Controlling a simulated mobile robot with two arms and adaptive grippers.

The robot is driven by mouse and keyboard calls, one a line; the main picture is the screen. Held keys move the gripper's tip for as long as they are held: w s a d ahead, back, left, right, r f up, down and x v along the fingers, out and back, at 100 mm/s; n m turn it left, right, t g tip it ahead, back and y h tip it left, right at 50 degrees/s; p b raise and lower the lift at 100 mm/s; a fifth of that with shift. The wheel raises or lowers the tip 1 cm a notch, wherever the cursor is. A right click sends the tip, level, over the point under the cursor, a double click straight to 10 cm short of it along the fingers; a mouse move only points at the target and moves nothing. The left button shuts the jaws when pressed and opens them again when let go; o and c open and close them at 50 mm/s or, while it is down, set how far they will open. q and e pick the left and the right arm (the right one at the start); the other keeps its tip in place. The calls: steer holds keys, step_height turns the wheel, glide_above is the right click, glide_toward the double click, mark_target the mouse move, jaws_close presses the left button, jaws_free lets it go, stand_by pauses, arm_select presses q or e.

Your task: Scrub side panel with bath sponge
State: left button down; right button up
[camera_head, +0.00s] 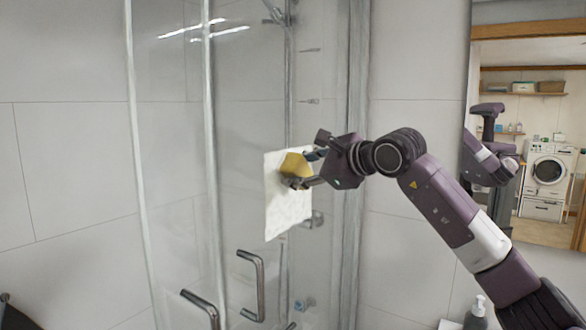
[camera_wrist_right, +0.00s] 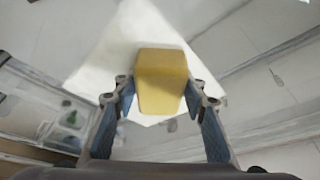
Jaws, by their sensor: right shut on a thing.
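My right gripper (camera_head: 304,169) is shut on a yellow bath sponge (camera_head: 292,163). In the wrist view the sponge (camera_wrist_right: 160,80) sits between the two fingers, its far end over a white patch (camera_wrist_right: 110,55). In the head view this pale, roughly four-sided patch (camera_head: 285,212) lies on or just in front of the shower's glass side panel (camera_head: 250,130). The sponge overlaps the patch's upper part; I cannot tell whether it presses on it. My left gripper does not show.
Metal door handles (camera_head: 254,286) stick out from the glass below the patch. A metal-framed edge (camera_head: 354,200) stands right of the panel. A mirror (camera_head: 540,150) at the right reflects my arm and a washing machine. A pump bottle (camera_head: 477,312) stands at the bottom right.

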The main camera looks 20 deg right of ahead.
steer(key=shift+w+d+r+p, duration=0.15)
steer(key=shift+w+d+p, duration=0.45)
steer(key=shift+d+p, duration=0.15)
steer(key=shift+w+d+p, duration=0.3)
steer(key=shift+w+d, duration=0.2)
steer(key=shift+d, duration=0.1)
steer(key=w+d+p, duration=0.4)
steer(key=d, duration=0.1)
steer(key=shift+w+d, duration=0.1)
steer(key=shift+d, duration=0.1)
steer(key=shift+s+d+b, duration=0.65)
steer(key=shift+s+d, duration=0.25)
steer(key=shift+s, duration=0.25)
steer(key=shift+s+d+b, duration=0.6)
steer(key=shift+s+d, duration=0.3)
steer(key=shift+s, duration=0.25)
steer(key=shift+f, duration=0.2)
